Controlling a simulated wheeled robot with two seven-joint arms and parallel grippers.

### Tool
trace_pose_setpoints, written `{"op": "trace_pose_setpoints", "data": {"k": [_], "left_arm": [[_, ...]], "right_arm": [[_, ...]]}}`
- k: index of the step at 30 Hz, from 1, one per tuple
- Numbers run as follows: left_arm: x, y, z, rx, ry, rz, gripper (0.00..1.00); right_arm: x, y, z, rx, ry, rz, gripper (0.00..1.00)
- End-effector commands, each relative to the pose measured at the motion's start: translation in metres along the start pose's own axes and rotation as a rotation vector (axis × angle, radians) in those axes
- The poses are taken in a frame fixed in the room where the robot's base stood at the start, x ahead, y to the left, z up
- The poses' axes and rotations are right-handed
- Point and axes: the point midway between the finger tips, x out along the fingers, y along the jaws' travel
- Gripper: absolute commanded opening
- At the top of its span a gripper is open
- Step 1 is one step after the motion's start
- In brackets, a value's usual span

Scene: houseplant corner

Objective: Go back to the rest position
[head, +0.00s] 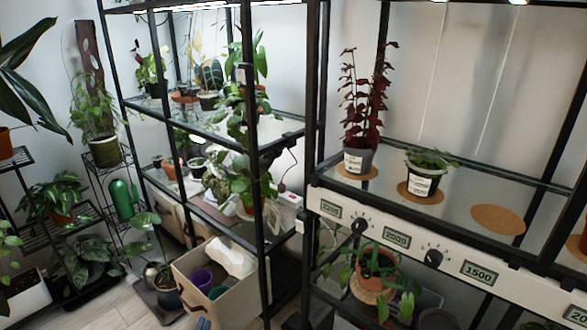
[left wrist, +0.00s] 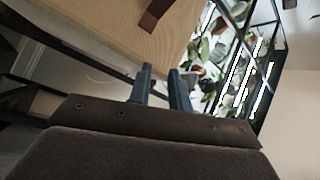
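My left gripper (head: 203,323) barely shows at the bottom edge of the head view, as small blue-grey fingertips below the beige storage box (head: 228,310). In the left wrist view, the two blue-grey fingers of this gripper (left wrist: 162,85) stand apart with nothing between them. It is open and empty, and touches no plant or pot that I can see. My right gripper is in neither view.
A black shelf rack with glass shelves (head: 478,182) holds a red-leaved plant (head: 365,105) and a white-labelled pot (head: 423,180) on cork mats. An empty cork mat (head: 497,219) lies to the right. Dials (head: 433,258) line the white front panel. Floor (head: 110,312) shows at lower left.

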Motion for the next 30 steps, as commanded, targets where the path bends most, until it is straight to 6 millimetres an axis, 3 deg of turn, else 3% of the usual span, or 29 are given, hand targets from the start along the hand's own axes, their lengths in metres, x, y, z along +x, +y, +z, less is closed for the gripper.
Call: {"op": "trace_pose_setpoints", "data": {"k": [1,6,12,18,24,27,30], "left_arm": [[-0.011,-0.002,-0.031,-0.087,0.034,0.008,0.2],[-0.047,-0.015,-0.129,-0.417,0.135,0.047,0.2],[-0.09,-0.042,-0.227,-0.776,0.221,0.104,0.2],[-0.12,-0.068,-0.285,-1.015,0.265,0.149,0.2],[-0.143,-0.093,-0.327,-1.204,0.294,0.186,0.2],[-0.154,-0.107,-0.345,-1.291,0.303,0.204,0.2],[-0.148,-0.11,-0.343,-1.271,0.237,0.241,0.2]], "right_arm": [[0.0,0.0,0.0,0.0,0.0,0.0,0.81],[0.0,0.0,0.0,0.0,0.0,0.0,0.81],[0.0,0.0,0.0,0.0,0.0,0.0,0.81],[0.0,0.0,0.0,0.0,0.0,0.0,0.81],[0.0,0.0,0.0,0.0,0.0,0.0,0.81],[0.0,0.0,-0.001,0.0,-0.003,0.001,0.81],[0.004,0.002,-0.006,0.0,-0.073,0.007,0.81]]}}
